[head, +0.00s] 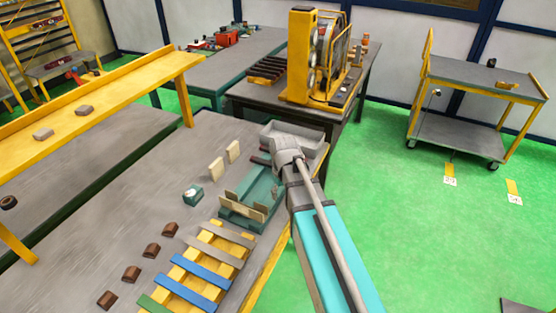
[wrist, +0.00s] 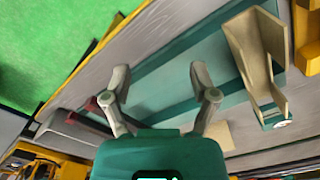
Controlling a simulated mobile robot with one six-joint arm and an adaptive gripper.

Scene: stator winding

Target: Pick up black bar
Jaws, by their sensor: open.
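My gripper (wrist: 160,70) is open in the wrist view, with its two fingers apart over the teal tray and nothing between them. In the head view my wrist hides the fingers. Dark bar-like pieces (head: 260,160) show just left of my wrist in the head view. In the wrist view a dark reddish-black piece (wrist: 88,124) lies left of the left finger, partly hidden by it. I cannot tell for sure which piece is the black bar. The teal tray (head: 237,208) has cream-coloured holders at its near end; one holder (wrist: 250,55) shows at the right of the wrist view.
A yellow rack with grey, blue and green strips (head: 190,272) stands at the table's near edge. A grey bin (head: 305,137) is beyond my wrist.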

